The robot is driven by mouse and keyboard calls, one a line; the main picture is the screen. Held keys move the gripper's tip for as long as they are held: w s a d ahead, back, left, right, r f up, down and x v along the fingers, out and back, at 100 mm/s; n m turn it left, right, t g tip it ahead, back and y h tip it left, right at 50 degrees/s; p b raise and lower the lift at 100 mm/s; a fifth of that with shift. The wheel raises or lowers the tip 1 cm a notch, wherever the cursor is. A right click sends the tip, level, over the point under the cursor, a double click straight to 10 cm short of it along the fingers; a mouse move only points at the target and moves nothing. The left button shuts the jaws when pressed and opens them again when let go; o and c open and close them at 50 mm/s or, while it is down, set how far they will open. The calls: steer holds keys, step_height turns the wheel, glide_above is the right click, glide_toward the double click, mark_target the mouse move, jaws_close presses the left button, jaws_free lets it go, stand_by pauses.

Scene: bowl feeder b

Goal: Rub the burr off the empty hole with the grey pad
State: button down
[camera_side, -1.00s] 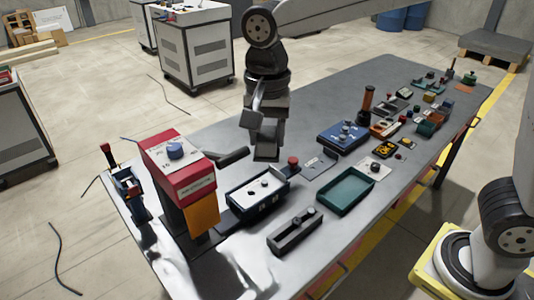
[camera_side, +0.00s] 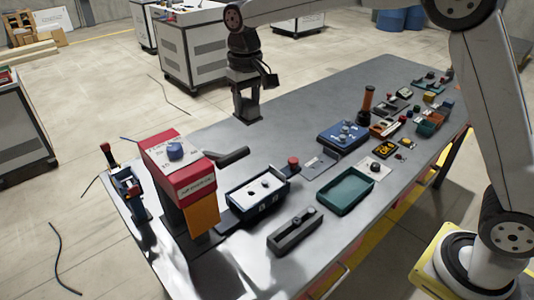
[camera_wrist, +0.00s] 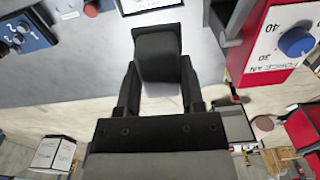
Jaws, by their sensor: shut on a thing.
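My gripper (camera_side: 247,108) is shut on a dark grey block, which looks like the grey pad (camera_wrist: 157,50), above the far edge side of the bench. In the wrist view the pad sits between both fingers. In the side view the pad is small and hard to separate from the fingers. A dark blue-framed fixture with a white top (camera_side: 257,190) stands nearer the camera, beside the red box, well apart from my gripper. Small marks show on its top. I cannot tell which is the empty hole, and no burr is discernible.
A red box with a blue knob (camera_side: 178,165) stands left of the fixture, with a dark handle (camera_side: 232,156) sticking out. A green tray (camera_side: 346,191), a slotted dark block (camera_side: 295,232) and a blue knobbed box (camera_side: 343,136) stand nearby. The bench (camera_side: 290,110) around my gripper is clear.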

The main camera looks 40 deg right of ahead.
steer(key=shift+w+d+f, duration=0.1)
steer(key=shift+w+d, duration=0.2)
steer(key=shift+w, duration=0.1)
steer(key=shift+w+d+f+n, duration=0.1)
steer(key=shift+w+f+n, duration=0.05)
steer(key=shift+f+n, duration=0.15)
step_height(320, 180, down, 18)
steer(key=shift+r, duration=0.25)
steer(key=shift+f, duration=0.15)
steer(key=shift+f, duration=1.85)
steer(key=shift+r, duration=0.1)
